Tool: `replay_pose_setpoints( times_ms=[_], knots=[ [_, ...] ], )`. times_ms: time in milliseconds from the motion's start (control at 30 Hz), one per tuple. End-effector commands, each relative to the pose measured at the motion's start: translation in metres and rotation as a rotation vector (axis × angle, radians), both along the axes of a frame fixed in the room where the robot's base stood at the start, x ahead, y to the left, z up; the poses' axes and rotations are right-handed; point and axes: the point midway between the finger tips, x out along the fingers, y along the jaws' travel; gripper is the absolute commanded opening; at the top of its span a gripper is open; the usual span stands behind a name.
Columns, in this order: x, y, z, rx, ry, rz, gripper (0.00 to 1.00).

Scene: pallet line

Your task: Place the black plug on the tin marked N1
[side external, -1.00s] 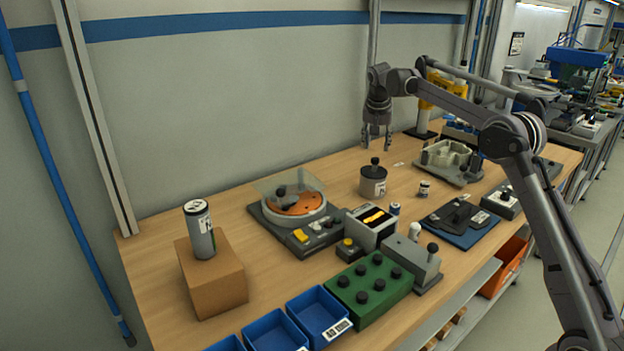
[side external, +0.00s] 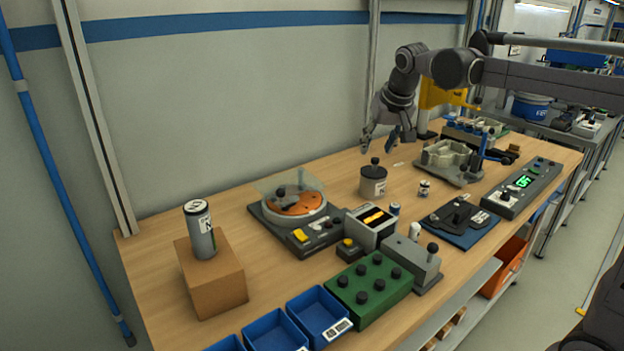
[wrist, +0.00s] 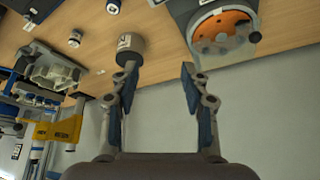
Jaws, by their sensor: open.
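A short grey tin (side external: 373,187) with a dark lid stands on the table behind the middle. Its white label is too small to read surely. A black plug with a round knob (side external: 375,161) stands upright on its lid. A tall grey tin (side external: 203,240) with a label stands on a cardboard box at the left; its marking is also unclear. My gripper (side external: 379,142) is open and tilted, its fingertips just above the short tin's plug, apart from it. In the wrist view my gripper (wrist: 159,70) is empty, with the short tin (wrist: 130,44) beyond the left finger.
A turntable under a clear cover (side external: 290,205) stands left of the short tin. A green block with several black knobs (side external: 370,290), a grey block (side external: 412,258) and blue bins (side external: 318,313) are in front. A grey casting (side external: 450,165) stands right. Bare table lies left of the tin.

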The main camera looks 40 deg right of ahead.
Motion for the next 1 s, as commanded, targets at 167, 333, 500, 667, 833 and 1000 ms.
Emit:
replay_pose_setpoints(
  times_ms=[167,333,500,667,833,1000],
  knots=[
    [-0.058,0.038,-0.015,-0.015,-0.032,0.136,0.46],
    [-0.111,0.068,-0.042,-0.031,-0.066,0.261,0.46],
    [-0.160,0.091,-0.079,-0.049,-0.101,0.377,0.46],
    [-0.191,0.105,-0.109,-0.064,-0.127,0.453,0.46],
    [-0.204,0.110,-0.123,-0.071,-0.138,0.488,0.46],
    [-0.205,0.111,-0.124,-0.071,-0.140,0.491,0.46]
  ],
)
